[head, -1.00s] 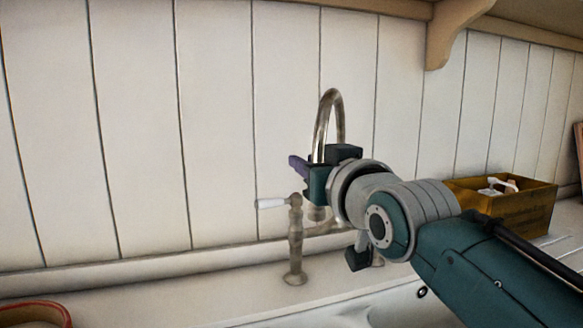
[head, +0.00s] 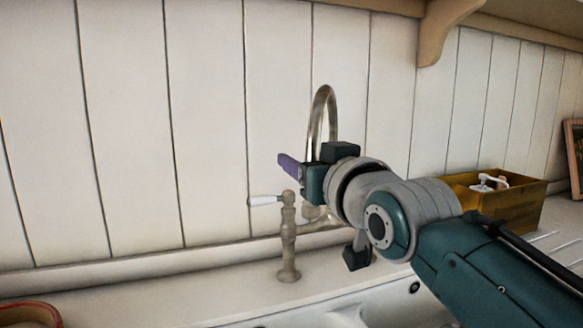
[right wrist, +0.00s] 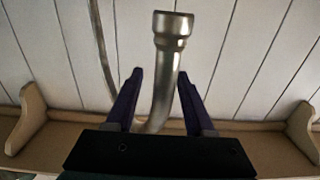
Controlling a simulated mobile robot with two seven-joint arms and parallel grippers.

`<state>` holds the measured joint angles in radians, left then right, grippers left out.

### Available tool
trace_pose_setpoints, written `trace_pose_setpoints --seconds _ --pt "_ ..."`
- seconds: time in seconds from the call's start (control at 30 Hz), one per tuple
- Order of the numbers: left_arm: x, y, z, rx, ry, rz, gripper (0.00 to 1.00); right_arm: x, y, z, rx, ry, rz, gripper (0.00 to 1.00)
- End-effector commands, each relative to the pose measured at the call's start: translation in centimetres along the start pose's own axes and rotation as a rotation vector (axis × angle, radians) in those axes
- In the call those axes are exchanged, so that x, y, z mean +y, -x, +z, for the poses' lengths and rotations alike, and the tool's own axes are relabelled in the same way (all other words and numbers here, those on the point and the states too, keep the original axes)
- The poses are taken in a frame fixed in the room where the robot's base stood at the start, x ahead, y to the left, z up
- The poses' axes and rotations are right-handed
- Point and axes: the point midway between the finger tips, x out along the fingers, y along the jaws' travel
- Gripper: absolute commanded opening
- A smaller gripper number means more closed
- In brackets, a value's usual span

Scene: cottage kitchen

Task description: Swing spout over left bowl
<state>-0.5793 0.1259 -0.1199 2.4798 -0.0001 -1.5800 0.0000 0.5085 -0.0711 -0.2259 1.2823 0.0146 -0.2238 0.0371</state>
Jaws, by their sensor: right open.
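The curved metal spout (head: 323,100) rises behind my right gripper in the head view and arches over. In the right wrist view the spout (right wrist: 165,80) runs between the two purple fingers, with its round end above the fingertips. My right gripper (right wrist: 160,78) is open around it; contact with either finger cannot be told. In the head view the gripper (head: 290,163) covers the lower spout. A white sink (head: 345,312) shows only in part at the bottom; the left bowl cannot be made out clearly. My left gripper is not in view.
A tap post with a white lever (head: 265,200) stands left of the spout, below my gripper. A wooden box (head: 510,205) with white items sits at the right. A red-rimmed thing (head: 30,313) is at lower left. A shelf bracket (head: 445,30) hangs above.

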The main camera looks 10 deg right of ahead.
Motion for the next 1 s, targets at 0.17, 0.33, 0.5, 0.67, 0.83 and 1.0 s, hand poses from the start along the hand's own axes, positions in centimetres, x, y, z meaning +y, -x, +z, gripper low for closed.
trace_pose_setpoints --seconds 0.17,0.33,0.5,0.67,0.83,1.0 --pt "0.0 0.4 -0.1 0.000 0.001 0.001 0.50 0.0 2.5 0.0 0.000 0.001 0.000 0.54" --pt "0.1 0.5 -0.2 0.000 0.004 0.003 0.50 0.0 5.4 0.1 -0.002 0.001 0.001 0.54" --pt "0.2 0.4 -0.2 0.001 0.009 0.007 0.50 0.1 7.7 0.1 -0.002 0.002 0.001 0.54" --pt "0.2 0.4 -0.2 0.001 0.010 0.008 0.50 0.1 8.9 0.1 -0.002 0.001 0.002 0.54" --pt "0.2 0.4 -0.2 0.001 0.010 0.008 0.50 0.1 9.1 0.0 -0.002 0.002 0.002 0.54" --pt "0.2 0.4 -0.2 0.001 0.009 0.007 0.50 0.1 9.1 0.0 -0.002 0.001 0.002 0.51"
